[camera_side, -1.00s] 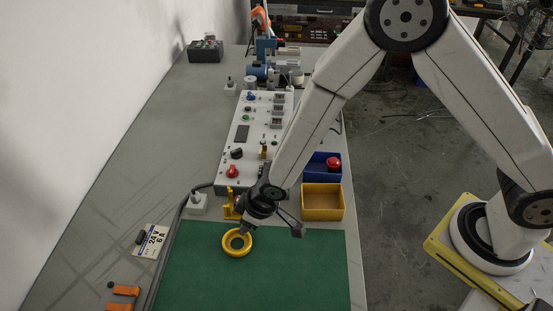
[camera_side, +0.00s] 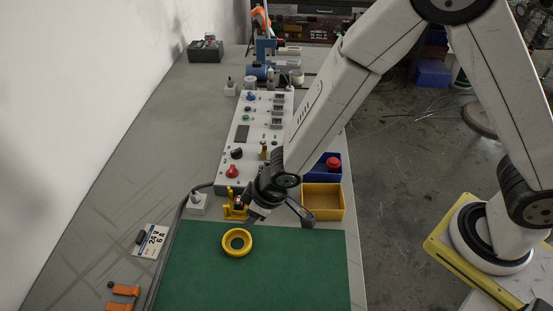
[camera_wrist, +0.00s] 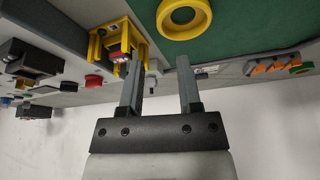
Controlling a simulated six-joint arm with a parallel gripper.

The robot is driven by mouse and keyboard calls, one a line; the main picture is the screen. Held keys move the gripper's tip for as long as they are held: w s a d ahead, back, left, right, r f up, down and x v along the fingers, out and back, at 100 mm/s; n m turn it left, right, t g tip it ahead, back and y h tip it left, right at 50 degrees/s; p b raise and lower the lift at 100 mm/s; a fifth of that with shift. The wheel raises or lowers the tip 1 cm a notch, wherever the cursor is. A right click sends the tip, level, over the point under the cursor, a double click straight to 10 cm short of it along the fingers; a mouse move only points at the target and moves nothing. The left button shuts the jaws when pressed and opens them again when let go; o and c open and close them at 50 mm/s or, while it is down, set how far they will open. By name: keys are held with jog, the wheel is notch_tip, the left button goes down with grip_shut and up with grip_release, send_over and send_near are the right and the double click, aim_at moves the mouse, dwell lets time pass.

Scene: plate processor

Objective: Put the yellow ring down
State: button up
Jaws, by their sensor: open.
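The yellow ring (camera_side: 227,248) lies flat on the green mat (camera_side: 270,280), near the mat's back edge. My gripper (camera_side: 252,219) is a little above and behind the ring, apart from it. In the wrist view the ring (camera_wrist: 162,20) shows at the top, beyond the fingertips. The two fingers of my gripper (camera_wrist: 160,70) stand apart with nothing between them.
A yellow bracket (camera_side: 233,208) stands just behind the mat; it also shows in the wrist view (camera_wrist: 108,42). A yellow bin (camera_side: 323,214) and a blue bin with a red button are to the right. A control panel (camera_side: 232,160) stands further back. The front mat is clear.

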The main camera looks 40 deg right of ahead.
jog(key=s+d+r+m+h, duration=0.1)
jog(key=s+d+r+m, duration=0.2)
jog(key=d, duration=0.8)
jog(key=s+d+r+m+g+h, duration=0.1)
jog(key=s+d+r+m, duration=0.2)
jog(key=s+d+r, duration=0.2)
jog(key=d+r, duration=0.3)
jog(key=d, duration=0.4)
jog(key=shift+s, duration=0.25)
